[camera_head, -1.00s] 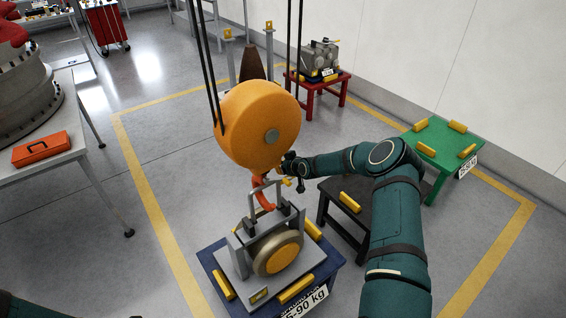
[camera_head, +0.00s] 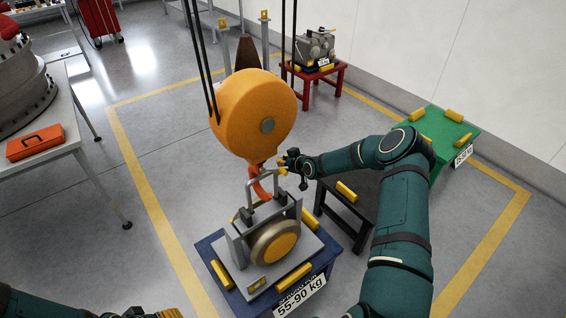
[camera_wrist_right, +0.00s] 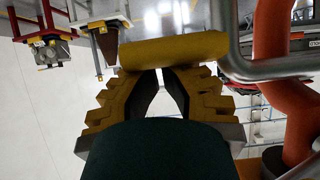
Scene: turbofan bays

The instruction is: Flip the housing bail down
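The grey housing (camera_head: 240,248) with its round yellow-centred face sits on a blue stand. Its metal bail (camera_head: 250,187) stands up above the housing, and its tube also shows close up in the right wrist view (camera_wrist_right: 262,69). An orange hook (camera_head: 261,188) hangs at the bail from an orange hoist block (camera_head: 252,115). My right gripper (camera_head: 283,168) is at the upper right of the bail. In the wrist view its fingers (camera_wrist_right: 162,75) converge below a yellow bar (camera_wrist_right: 175,50) beside the bail; contact is unclear. My left gripper (camera_head: 168,313) barely shows at the bottom edge.
The blue stand (camera_head: 208,249) carries yellow blocks and a weight label. A black stand (camera_head: 345,218) and a green stand (camera_head: 437,138) are to the right, a red stand (camera_head: 325,79) behind. Hoist cables hang above. A table with an orange toolbox (camera_head: 35,142) is at left.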

